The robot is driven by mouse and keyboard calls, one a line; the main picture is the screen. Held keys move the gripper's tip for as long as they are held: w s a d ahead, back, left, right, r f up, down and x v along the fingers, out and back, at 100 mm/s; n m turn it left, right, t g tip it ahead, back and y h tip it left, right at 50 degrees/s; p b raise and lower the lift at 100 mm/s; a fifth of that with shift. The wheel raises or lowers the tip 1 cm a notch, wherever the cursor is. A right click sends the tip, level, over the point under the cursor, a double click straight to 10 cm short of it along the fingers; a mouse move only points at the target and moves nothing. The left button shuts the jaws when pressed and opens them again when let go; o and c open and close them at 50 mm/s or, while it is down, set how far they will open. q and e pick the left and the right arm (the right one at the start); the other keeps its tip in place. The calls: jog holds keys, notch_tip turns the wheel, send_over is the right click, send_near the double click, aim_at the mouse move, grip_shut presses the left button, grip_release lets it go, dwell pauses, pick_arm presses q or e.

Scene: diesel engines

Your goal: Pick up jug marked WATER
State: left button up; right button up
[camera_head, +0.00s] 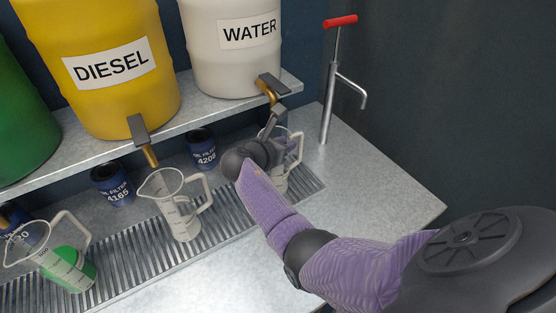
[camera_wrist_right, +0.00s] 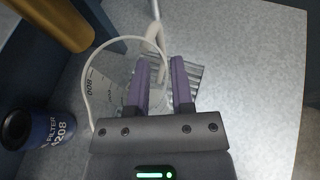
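A clear measuring jug (camera_head: 281,180) stands on the drip grate below the white WATER barrel (camera_head: 237,60). My right gripper (camera_head: 285,147) is at this jug and hides much of it. In the right wrist view, the jug's round rim (camera_wrist_right: 88,85) is at left and its pale handle (camera_wrist_right: 154,32) is at the top. The two purple fingers (camera_wrist_right: 162,72) are apart, near the handle. I cannot tell whether they touch it. No WATER marking on the jug itself is readable. My left gripper is not in view.
Another clear jug (camera_head: 178,212) stands under the yellow DIESEL barrel (camera_head: 105,70), and a jug with green liquid (camera_head: 68,265) is at left. Blue oil filters (camera_head: 202,150) stand behind. A hand pump with a red handle (camera_head: 340,21) is at right. Taps overhang the grate.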

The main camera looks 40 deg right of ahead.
grip_shut()
jog(key=shift+f, duration=0.1)
dwell(0.4)
jog(key=shift+s+a, duration=0.1)
dwell(0.5)
